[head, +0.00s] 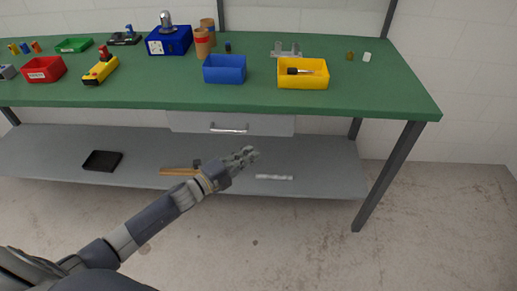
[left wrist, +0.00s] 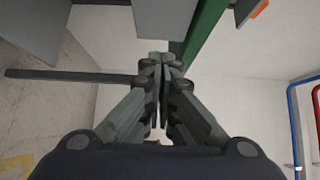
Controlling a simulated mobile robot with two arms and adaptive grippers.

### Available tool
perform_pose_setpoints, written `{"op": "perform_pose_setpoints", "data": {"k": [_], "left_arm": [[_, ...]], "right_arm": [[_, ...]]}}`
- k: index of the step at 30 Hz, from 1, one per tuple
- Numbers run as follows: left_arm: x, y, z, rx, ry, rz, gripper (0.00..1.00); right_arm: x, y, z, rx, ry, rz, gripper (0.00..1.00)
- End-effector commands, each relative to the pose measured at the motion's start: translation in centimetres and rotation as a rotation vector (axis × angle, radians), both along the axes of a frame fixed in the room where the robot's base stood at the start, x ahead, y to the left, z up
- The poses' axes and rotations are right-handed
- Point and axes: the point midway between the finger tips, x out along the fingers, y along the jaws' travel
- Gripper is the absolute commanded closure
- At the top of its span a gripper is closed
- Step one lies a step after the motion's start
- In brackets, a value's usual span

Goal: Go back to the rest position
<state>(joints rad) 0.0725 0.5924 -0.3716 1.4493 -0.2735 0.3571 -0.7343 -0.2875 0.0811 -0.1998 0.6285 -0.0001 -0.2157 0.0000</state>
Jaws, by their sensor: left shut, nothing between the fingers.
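My left gripper (head: 246,155) is in front of the workbench, below the green tabletop's front edge and seen against the grey lower shelf. In the left wrist view its fingers (left wrist: 161,62) are closed together with nothing between them. The left arm reaches in from the lower left of the head view. My right gripper is in neither view. The green workbench (head: 370,101) stands ahead of me, and the gripper is apart from it.
On the bench are a red bin (head: 42,69), a blue bin (head: 224,69), a yellow bin (head: 303,75) and a blue box (head: 169,40). A drawer (head: 230,124) hangs under the top. The lower shelf (head: 330,181) holds a black tray (head: 102,161). The floor at right is clear.

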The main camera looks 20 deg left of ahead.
Motion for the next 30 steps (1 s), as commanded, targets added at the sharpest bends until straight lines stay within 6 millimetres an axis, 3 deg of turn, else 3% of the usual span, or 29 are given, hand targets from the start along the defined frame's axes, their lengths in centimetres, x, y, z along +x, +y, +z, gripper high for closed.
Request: {"op": "perform_pose_setpoints", "data": {"k": [10,14,17,19,23,26,30], "left_arm": [[-1.3,0.8,-0.1,-0.002,0.003,0.002,1.00],[-1.5,1.7,-2.7,-0.041,0.077,0.048,1.00],[-2.4,3.2,-7.8,-0.119,0.213,0.139,1.00],[-3.8,4.5,-12.5,-0.192,0.339,0.226,1.00],[-8.2,6.3,-21.4,-0.329,0.574,0.400,1.00],[-12.8,7.1,-27.5,-0.423,0.741,0.534,1.00],[-20.6,7.0,-35.1,-0.540,0.960,0.723,1.00]], "right_arm": [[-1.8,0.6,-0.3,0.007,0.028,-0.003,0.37],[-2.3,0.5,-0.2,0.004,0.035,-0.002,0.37],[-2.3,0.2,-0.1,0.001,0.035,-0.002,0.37],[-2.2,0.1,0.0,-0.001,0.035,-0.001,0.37],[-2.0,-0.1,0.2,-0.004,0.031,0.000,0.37],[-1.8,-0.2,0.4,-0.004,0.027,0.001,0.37],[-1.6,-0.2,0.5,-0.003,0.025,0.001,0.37]]}}
